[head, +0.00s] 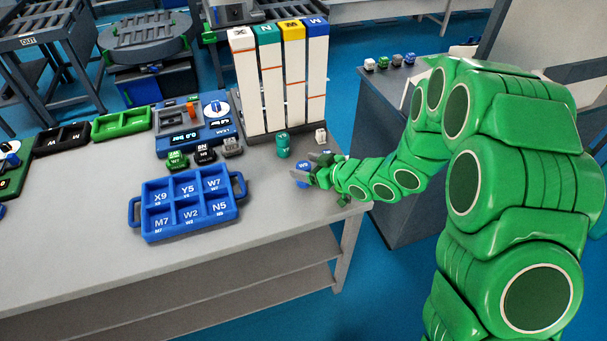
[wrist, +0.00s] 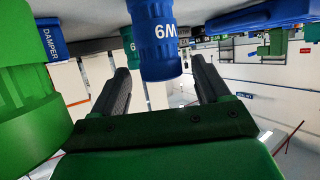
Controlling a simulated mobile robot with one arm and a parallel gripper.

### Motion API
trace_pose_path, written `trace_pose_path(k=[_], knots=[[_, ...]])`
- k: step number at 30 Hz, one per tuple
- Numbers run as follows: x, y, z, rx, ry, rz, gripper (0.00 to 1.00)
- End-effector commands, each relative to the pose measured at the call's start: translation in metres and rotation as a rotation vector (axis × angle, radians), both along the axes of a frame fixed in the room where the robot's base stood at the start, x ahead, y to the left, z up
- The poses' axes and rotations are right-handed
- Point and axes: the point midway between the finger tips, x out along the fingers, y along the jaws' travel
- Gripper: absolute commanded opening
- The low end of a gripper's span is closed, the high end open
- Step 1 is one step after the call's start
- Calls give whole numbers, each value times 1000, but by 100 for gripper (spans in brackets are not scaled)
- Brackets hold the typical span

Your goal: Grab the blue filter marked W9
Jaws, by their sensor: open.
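The blue filter marked W9 (head: 302,174) stands on the grey table near its right end, in front of the tall column rack. In the wrist view, which looks upside down, the blue filter (wrist: 160,45) shows its white W9 label between the two dark fingers. My gripper (head: 318,170) is open around it, with one finger on each side in the wrist view (wrist: 163,78). A gap shows between the filter and each finger. The head view shows the filter partly covered by my gripper.
A blue six-compartment tray (head: 187,232) lies to the left. A teal piece (head: 283,146) and a white piece (head: 320,136) stand just behind my gripper. The column rack (head: 243,85) rises beyond them. Small green (head: 177,160), black and grey pieces stand by a blue device (head: 195,122).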

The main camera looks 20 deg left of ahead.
Motion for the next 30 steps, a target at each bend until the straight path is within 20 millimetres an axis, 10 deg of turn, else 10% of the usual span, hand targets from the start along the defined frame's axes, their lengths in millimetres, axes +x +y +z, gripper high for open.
trace_pose_path(k=[19, 30], knots=[[4, 30, -15, -2, 2, 1, 74], [5, 30, -15, -2, 2, 1, 18]])
